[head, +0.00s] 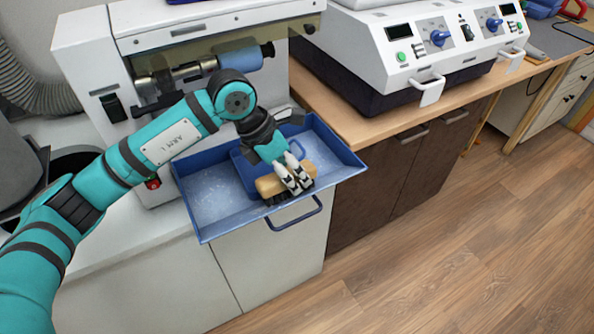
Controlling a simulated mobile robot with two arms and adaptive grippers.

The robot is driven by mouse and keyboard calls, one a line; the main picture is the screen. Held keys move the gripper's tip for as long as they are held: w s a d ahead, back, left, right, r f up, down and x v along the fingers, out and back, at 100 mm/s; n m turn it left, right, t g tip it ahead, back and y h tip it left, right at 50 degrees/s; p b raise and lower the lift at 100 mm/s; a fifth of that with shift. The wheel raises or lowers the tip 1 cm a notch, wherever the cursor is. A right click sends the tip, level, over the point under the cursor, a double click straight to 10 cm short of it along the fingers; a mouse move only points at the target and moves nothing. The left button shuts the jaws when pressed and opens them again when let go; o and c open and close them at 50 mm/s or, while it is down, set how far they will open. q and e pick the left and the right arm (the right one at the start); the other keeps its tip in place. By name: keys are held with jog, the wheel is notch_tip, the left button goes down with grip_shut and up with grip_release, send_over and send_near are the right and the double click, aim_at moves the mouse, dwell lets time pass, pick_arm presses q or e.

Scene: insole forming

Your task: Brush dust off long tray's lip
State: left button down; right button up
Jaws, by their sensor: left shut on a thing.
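The long blue tray (212,205) juts out from the front of the white machine, and a pale dusty film covers its floor. My left gripper (298,184) comes down over the tray's front middle. It is shut on a brush with a tan wooden block (270,187) and dark bristles. The bristles point down close to the tray's front lip; I cannot tell whether they touch it. My arm and gripper hide part of the tray behind the brush. My right gripper is not in view.
The white machine (85,60) with a blue roller (241,60) stands right behind the tray. A dark blue handle (294,217) shows below the front lip. A white device with knobs (440,45) stands on the wooden counter (350,115) to the right. The floor in front is clear.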

aim_at(258, 188)
pick_arm(q)
jog(key=shift+s+a, duration=0.5)
jog(key=shift+a, duration=0.2)
jog(key=shift+s+a+b, duration=0.4)
jog(key=shift+a, duration=0.15)
jog(key=shift+s+a+b, duration=0.25)
jog(key=shift+a+b, duration=0.05)
jog(key=shift+a, duration=0.2)
jog(key=shift+s+a+b, duration=0.3)
jog(key=shift+s+a, duration=0.25)
jog(key=shift+a, duration=0.2)
jog(key=shift+s+a+f+b, duration=0.1)
jog(key=shift+s+a+b, duration=0.3)
jog(key=shift+a, duration=0.15)
jog(key=shift+s+a, duration=0.4)
jog(key=shift+a, duration=0.25)
